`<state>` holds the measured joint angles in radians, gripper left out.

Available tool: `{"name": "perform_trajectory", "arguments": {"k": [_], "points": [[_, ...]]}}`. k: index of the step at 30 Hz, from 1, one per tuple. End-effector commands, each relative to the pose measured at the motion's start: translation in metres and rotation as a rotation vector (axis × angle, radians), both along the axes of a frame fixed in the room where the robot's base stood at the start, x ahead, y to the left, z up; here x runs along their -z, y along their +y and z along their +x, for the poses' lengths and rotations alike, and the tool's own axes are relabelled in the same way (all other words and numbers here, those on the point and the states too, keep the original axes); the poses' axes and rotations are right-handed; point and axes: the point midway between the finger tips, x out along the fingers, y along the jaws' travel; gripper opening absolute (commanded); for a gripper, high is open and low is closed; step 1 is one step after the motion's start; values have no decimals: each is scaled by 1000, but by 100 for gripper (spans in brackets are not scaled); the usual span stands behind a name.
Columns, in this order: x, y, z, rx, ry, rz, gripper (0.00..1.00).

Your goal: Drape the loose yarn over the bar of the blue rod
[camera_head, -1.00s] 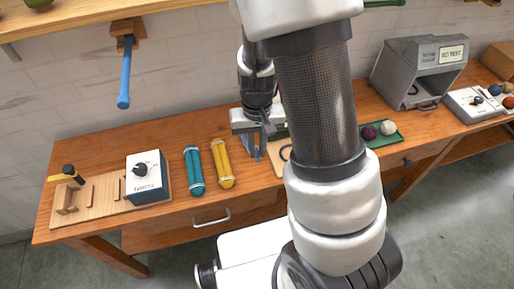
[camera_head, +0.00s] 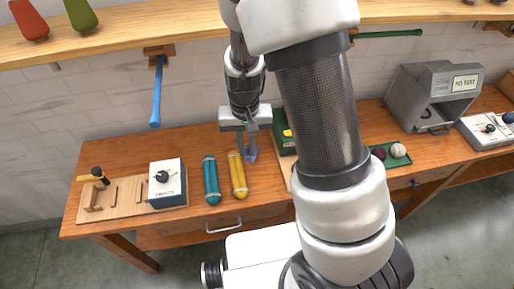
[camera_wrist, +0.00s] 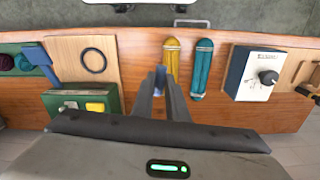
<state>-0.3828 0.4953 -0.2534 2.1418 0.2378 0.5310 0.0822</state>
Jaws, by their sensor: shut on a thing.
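The blue rod (camera_head: 157,92) juts out from a wooden bracket under the shelf, left of my gripper, and nothing hangs on its bar. My gripper (camera_head: 250,147) points down above the bench, just right of the yellow skein. It is shut on a small blue-grey strand, which I take to be the loose yarn (camera_head: 252,157). In the wrist view, the yarn (camera_wrist: 160,77) shows at the tips of my gripper (camera_wrist: 163,88), mostly hidden by the fingers. The yarn appears to be clear of the bench, though its lower end is hard to judge.
A yellow skein (camera_head: 238,176) and a teal skein (camera_head: 211,180) lie on the bench (camera_head: 130,153). A dial box (camera_head: 167,183) stands left. A green box (camera_wrist: 80,102) and a board with a black ring (camera_wrist: 94,60) lie nearby. A green rod (camera_head: 390,34) is farther right.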

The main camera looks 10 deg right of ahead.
Motion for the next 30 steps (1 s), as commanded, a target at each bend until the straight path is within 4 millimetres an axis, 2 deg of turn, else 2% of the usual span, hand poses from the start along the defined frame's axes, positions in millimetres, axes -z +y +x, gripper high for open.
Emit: {"name": "perform_trajectory", "arguments": {"k": [30], "points": [[-96,92,43,-1,-2,1,2]]}}
